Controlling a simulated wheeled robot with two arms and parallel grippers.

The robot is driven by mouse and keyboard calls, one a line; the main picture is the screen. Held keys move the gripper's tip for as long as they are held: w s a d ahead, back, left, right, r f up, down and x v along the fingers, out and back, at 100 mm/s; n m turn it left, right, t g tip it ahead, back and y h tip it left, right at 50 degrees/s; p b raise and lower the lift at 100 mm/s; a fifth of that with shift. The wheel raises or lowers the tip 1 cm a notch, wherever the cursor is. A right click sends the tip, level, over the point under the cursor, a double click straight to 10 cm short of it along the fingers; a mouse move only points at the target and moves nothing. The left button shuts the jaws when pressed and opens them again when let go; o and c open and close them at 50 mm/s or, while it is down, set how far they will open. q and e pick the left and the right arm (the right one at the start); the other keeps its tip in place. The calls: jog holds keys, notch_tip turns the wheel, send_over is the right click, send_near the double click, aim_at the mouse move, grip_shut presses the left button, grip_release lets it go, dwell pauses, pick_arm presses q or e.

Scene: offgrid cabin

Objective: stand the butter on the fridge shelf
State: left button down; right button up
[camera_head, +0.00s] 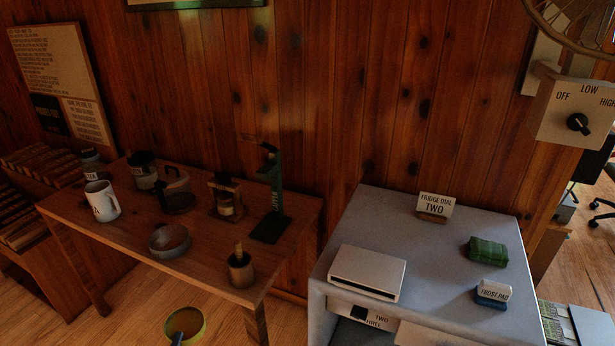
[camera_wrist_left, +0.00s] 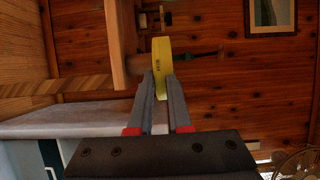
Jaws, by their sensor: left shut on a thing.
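The butter (camera_wrist_left: 161,60) is a yellow block with small dark lettering, seen in the left wrist view. My left gripper (camera_wrist_left: 159,80) is shut on it, with the butter sticking out past the fingertips. I cannot make out the butter or this gripper in the head view. The fridge (camera_head: 450,245) is a grey box at the lower right of the head view, seen from above. Its upper front carries a dial with a black knob (camera_head: 360,313). A dark area shows below the dial, cut by the frame edge. The shelf is hidden. My right gripper is not in view.
On the fridge top lie a white box (camera_head: 367,270), a dial sign (camera_head: 435,206), a green bundle (camera_head: 487,251) and a frost pad (camera_head: 492,292). The wooden table (camera_head: 120,232) at left holds a mug (camera_head: 102,201), a bowl (camera_head: 169,241) and several other items.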

pick_arm(q)
jog(key=w+d+f+b, duration=0.4)
jog(key=d+f+b, duration=0.1)
jog(key=d+f, duration=0.5)
notch_tip(320, 180, down, 3)
jog(key=shift+d+r, duration=0.15)
jog(key=shift+d, duration=0.2)
